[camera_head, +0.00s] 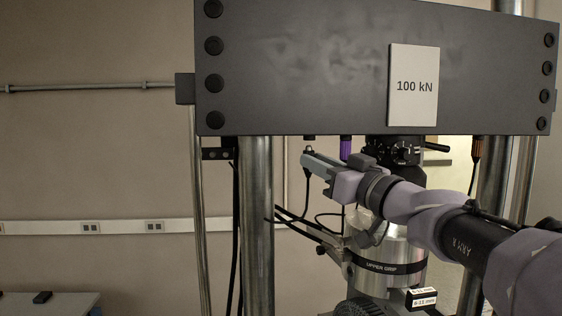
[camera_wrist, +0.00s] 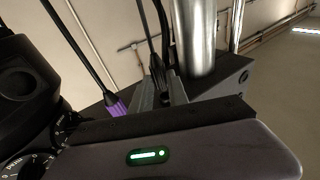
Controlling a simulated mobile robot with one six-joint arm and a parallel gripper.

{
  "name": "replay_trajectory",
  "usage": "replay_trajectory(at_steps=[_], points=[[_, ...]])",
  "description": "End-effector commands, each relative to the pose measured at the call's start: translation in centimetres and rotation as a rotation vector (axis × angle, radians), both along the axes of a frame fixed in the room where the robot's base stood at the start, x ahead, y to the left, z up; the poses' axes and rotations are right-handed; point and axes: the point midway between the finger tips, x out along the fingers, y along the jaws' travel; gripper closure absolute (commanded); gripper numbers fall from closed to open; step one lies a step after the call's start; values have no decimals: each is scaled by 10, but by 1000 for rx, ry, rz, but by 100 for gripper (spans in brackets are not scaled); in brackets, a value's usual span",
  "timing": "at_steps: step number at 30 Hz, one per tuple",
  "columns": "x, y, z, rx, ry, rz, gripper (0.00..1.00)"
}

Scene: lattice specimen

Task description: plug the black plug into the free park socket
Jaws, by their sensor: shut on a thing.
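My gripper (camera_head: 309,160) is just below the dark crosshead beam, left of centre in the head view. It is shut on the black plug (camera_head: 309,150), whose cable hangs down below the jaws. The plug also shows between the fingers in the wrist view (camera_wrist: 157,68). A short dark socket (camera_head: 309,137) sticks out under the beam just above the plug, with a small gap apparent between them. A purple plug (camera_head: 346,148) sits under the beam to the right; it also shows left of my fingers in the wrist view (camera_wrist: 117,105). The socket's opening is hidden.
The crosshead beam (camera_head: 300,75) spans above my gripper. A steel column (camera_head: 257,220) stands to the left and the upper grip (camera_head: 390,265) below right. An orange-ended plug (camera_head: 477,147) hangs at the far right. Loose black cables hang near the column.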

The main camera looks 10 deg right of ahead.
Motion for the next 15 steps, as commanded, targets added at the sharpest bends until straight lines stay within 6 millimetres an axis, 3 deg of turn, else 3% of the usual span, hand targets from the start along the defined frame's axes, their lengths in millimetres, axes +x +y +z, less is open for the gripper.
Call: replay_trajectory(at_steps=[3, 15], points=[[0, 0, 0, 0, 0, 0, 100], [0, 0, 0, 0, 0, 0, 100]])
